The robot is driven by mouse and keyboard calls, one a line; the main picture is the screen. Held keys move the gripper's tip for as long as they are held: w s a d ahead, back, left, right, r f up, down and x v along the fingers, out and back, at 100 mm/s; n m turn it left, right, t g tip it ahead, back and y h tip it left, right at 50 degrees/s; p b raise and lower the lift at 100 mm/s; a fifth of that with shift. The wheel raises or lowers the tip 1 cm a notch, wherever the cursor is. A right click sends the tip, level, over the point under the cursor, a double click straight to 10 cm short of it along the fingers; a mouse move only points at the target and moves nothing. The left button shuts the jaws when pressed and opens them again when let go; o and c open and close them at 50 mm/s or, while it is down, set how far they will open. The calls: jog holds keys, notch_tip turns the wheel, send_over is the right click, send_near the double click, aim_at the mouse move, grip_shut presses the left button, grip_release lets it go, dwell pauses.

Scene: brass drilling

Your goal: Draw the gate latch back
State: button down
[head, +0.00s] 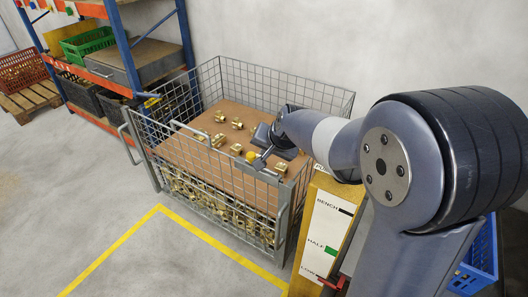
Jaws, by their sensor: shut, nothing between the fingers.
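A grey wire-mesh cage (158,172) stands on the floor with a brown board inside it. Its front side, which looks like the gate, is upright. A small yellow knob (251,156) shows at the front top rail, and I take it for part of the latch. My gripper (262,160) is shut and empty, at the front top rail just right of the knob. I cannot tell whether it touches the knob or rail. The bolt of the latch is too small to make out.
Brass parts (237,124) lie on the brown board, with more below it. A yellow post with a level sign (326,238) stands close at the cage's right. A blue crate (480,255) is at far right. Shelving (120,45) stands behind left. The floor in front is clear.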

jog(key=p+v, duration=0.1)
jog(key=v, duration=0.2)
jog(key=shift+s+d+r, duration=0.15)
jog(key=shift+s+r, duration=0.05)
jog(key=shift+r, duration=0.05)
jog(key=shift+f, duration=0.15)
